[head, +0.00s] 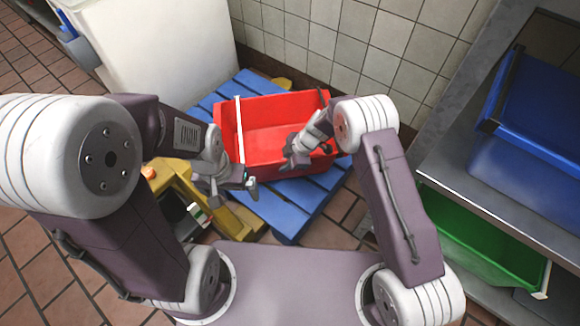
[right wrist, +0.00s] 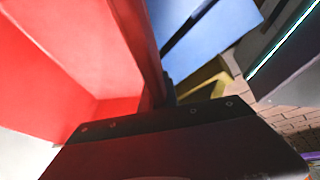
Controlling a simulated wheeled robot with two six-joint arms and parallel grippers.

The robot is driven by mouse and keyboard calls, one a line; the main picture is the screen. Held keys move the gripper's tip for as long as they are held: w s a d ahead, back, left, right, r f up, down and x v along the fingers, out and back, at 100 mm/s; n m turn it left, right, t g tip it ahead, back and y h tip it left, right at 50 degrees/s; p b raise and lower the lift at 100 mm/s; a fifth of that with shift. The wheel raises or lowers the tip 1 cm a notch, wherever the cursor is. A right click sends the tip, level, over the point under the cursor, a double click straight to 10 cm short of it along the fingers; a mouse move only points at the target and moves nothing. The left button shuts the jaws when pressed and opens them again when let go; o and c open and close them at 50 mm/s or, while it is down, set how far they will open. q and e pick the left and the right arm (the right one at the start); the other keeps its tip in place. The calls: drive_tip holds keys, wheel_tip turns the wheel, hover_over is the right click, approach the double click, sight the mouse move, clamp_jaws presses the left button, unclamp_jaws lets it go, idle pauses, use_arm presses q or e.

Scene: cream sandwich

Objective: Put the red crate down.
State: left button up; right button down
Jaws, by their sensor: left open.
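The red crate (head: 262,141) is in the middle of the head view, over the blue pallet (head: 291,196). It looks level and empty, and seems to rest on the slats, though its underside is hidden. A white bar handle (head: 239,125) runs along its left rim. My left gripper (head: 250,184) is open and empty, just off the crate's near left corner. My right gripper (head: 291,161) is at the crate's near right part, over its inside or near wall. Its fingers are too small to read. The crate's red wall (right wrist: 75,60) fills the left of the right wrist view, close to the gripper.
A yellow pallet truck (head: 178,185) stands left of the pallet. A white bin (head: 150,50) is behind it, and a tiled wall (head: 350,40) closes the back. At right, a metal rack (head: 470,215) holds a blue crate (head: 530,110) above a green crate (head: 465,235).

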drive_tip(key=shift+w+f+b, duration=0.1)
drive_tip(key=shift+f+b, duration=1.4)
drive_tip(key=shift+f, duration=0.55)
drive_tip(key=c, duration=1.6)
unclamp_jaws()
drive_tip(key=p+v, duration=0.6)
drive_tip(key=v, duration=0.6)
drive_tip(key=shift+r, duration=0.15)
